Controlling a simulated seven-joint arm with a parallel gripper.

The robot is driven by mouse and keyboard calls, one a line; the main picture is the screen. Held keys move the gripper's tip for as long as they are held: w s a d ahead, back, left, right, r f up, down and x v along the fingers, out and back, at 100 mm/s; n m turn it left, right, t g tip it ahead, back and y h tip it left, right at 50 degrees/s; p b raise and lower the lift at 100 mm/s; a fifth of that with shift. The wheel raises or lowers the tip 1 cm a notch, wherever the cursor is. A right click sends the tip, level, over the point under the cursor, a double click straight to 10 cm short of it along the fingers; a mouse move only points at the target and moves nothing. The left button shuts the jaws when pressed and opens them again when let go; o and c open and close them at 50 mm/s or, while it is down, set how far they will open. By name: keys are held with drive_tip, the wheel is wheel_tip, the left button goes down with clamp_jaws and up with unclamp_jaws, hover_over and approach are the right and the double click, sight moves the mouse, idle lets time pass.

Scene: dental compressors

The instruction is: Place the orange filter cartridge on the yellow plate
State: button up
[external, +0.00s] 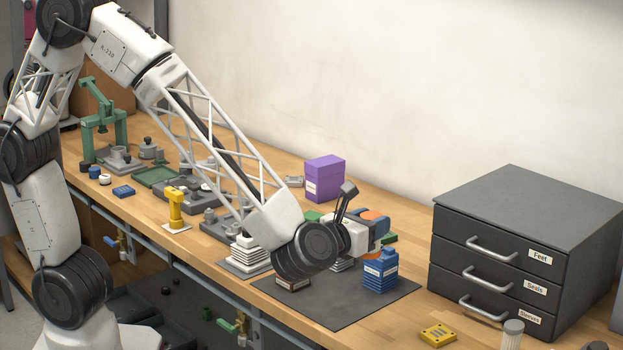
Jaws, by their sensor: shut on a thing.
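My gripper (379,231) is above the dark grey mat, just behind and over the blue bottle-like container. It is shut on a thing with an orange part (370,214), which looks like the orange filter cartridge. The wrist and fingers hide most of it, so its full shape and tilt cannot be told. The yellow plate (438,335) is a small flat block with dark marks. It lies on the wooden bench near the front edge, to the right of the mat and apart from my gripper.
The blue container (380,272) stands on the grey mat (335,312), close under my gripper. A dark drawer cabinet (520,250) rises on the right. A pale ribbed cylinder (512,335) stands right of the yellow plate. A purple box (324,178) stands at the back.

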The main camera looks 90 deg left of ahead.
drive_tip(key=s+d+f, duration=0.1)
drive_tip(key=d+f, duration=0.2)
drive_tip(key=f, duration=0.8)
drive_tip(key=shift+t, duration=0.3)
drive_tip(key=shift+w, duration=0.15)
hover_over(439, 333)
drive_tip(key=f, duration=0.2)
drive_tip(key=shift+r, duration=0.25)
drive_tip(key=shift+f, duration=0.15)
drive_tip(key=shift+f, duration=1.6)
drive_tip(key=shift+f, duration=0.15)
